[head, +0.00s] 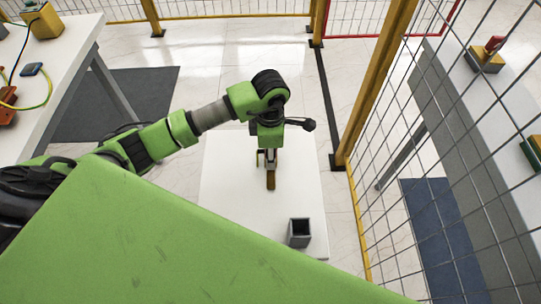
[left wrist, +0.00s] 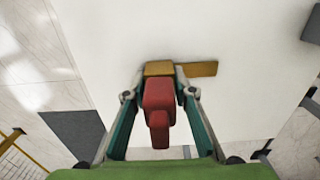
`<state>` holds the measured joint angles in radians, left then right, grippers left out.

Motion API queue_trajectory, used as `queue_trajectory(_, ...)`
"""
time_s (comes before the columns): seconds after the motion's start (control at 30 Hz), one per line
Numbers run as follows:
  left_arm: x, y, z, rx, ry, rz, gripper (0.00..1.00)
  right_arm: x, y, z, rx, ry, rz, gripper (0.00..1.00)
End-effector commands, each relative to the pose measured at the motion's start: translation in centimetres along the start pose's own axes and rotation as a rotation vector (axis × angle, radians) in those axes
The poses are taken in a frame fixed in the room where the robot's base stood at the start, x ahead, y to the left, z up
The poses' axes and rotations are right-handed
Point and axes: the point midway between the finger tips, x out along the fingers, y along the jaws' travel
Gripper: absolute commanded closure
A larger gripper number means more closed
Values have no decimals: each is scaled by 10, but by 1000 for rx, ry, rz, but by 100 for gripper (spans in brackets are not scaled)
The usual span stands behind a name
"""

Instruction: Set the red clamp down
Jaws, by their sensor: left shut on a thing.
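The red clamp (left wrist: 158,97) is between the fingers of my left gripper (left wrist: 160,76) in the left wrist view. An ochre block (left wrist: 158,68) shows at its far end, and a flat ochre strip (left wrist: 202,69) shows beside it. In the head view my left gripper (head: 267,158) points down over the white table (head: 225,190), with a brown-ochre piece (head: 271,181) below its fingertips. Whether that piece touches the table is hard to tell. The red part is hidden in the head view. My right gripper is not in view.
A dark open square box (head: 300,232) stands near the table's front right. The table left of the gripper is clear. A mesh fence with a yellow post (head: 372,85) stands to the right. Another bench (head: 70,65) holds a cable and devices at far left.

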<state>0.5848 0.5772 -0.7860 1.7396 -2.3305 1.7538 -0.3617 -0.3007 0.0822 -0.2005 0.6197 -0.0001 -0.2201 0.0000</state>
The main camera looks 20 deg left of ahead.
Motion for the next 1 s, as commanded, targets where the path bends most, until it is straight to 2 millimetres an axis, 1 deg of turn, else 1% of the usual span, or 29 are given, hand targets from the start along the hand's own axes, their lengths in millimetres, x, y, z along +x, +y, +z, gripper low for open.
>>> queue_trajectory(0.13,4,0,0,1,0,1,97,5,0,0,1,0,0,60)
queue_trajectory(0.17,3,0,0,1,1,0,68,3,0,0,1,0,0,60)
queue_trajectory(0.2,3,0,0,1,1,0,58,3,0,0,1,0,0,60)
queue_trajectory(0.5,3,0,0,0,1,0,58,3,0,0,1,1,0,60)
queue_trajectory(0.63,-2,0,0,0,0,-1,58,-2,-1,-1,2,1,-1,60)
queue_trajectory(0.77,-20,1,0,1,0,2,58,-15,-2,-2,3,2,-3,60)
queue_trajectory(1.0,-70,1,0,1,0,2,58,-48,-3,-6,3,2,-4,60)
